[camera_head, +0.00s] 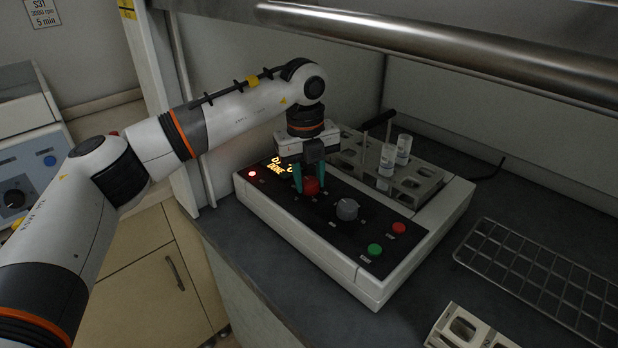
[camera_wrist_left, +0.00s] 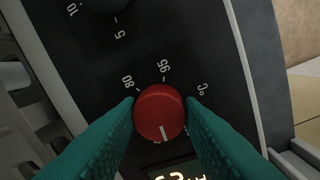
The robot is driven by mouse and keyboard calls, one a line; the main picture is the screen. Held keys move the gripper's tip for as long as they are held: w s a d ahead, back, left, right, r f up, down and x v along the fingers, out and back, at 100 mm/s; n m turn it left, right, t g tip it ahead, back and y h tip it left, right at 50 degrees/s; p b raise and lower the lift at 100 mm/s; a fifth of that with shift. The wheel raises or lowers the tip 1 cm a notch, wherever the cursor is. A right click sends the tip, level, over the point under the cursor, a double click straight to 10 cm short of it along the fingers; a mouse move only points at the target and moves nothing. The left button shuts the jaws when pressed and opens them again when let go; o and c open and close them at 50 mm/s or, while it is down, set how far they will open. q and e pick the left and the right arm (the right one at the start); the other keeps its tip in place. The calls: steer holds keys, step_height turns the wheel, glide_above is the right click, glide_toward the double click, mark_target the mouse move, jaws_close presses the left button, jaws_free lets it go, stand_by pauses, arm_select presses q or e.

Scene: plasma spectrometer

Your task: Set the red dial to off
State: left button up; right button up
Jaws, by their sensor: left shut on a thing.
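The red dial (camera_head: 311,186) is on the black front panel of the white instrument (camera_head: 395,268). In the left wrist view the red dial (camera_wrist_left: 159,112) fills the middle, with its white pointer mark towards the bottom of the picture, slightly right. Labels 80, 95 and °C show around it; the label by the pointer is mostly hidden. My left gripper (camera_head: 311,183) points down onto the dial. Its green fingers (camera_wrist_left: 160,118) are closed against both sides of it. My right gripper is in neither view.
A grey dial (camera_head: 347,209), a green button (camera_head: 375,250) and a red button (camera_head: 399,228) sit right of the red dial. A lit display (camera_head: 282,165) is partly hidden behind my gripper. A tube rack (camera_head: 418,182) stands behind. A wire rack (camera_head: 545,275) lies at right.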

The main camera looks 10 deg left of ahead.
mark_target(308, 182)
arm_select(q)
steer(key=n+b, duration=0.1)
steer(key=n, duration=0.5)
steer(key=shift+r+n, duration=0.15)
steer(key=shift+n, duration=0.25)
stand_by(0.4)
steer(key=o, duration=1)
steer(key=shift+c, duration=0.2)
step_height(308, 182, up, 12)
steer(key=shift+s+b, duration=0.3)
steer(key=shift+s, duration=0.05)
